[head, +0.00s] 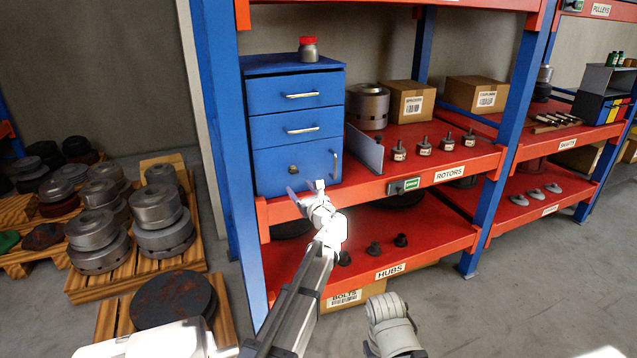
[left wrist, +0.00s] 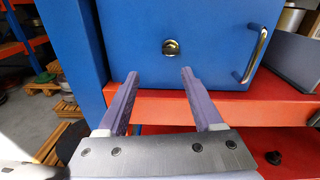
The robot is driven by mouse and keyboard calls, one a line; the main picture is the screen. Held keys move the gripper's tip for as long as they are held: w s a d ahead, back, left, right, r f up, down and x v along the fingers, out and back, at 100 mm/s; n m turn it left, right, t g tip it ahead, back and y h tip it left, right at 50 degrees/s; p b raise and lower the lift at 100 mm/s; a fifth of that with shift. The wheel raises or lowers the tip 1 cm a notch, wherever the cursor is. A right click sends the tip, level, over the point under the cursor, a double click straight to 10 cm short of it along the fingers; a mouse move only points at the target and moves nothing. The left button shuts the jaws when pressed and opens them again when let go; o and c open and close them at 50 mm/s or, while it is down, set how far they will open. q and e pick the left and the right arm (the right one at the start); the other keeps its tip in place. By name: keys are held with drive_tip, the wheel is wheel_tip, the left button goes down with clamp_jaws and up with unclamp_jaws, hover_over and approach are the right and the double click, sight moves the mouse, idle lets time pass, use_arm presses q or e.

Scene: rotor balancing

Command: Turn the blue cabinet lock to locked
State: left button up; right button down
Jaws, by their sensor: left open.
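The blue cabinet (head: 300,128) stands on the upper red shelf in the head view. Its lock (head: 293,169) is a small brassy round piece on the lowest, largest front panel. In the left wrist view the lock (left wrist: 172,47) shows as a metal ring with a dark centre; I cannot tell which way it is turned. My left gripper (head: 306,188) is open and empty, just below and in front of the lock. In the left wrist view its two purple fingers (left wrist: 160,78) point at the panel, apart from the lock. My right gripper's jaws do not show.
A vertical handle (left wrist: 251,54) sits right of the lock. Two drawers with bar handles are above it, and a red-capped jar (head: 308,50) stands on top. The red shelf edge (head: 375,190) runs below the panel. A grey upright plate (head: 364,149) stands to the right.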

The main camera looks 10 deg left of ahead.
sight(294, 172)
use_arm(q)
drive_tip(key=w+a+m, duration=0.1)
drive_tip(key=w+a, duration=0.2)
drive_tip(key=w, duration=0.5)
drive_tip(key=shift+a+r+m+t, duration=0.2)
drive_tip(key=shift+r+m+t, duration=0.05)
drive_tip(key=shift+m+t, duration=0.05)
drive_tip(key=shift+c, duration=0.2)
clamp_jaws()
idle(0.4)
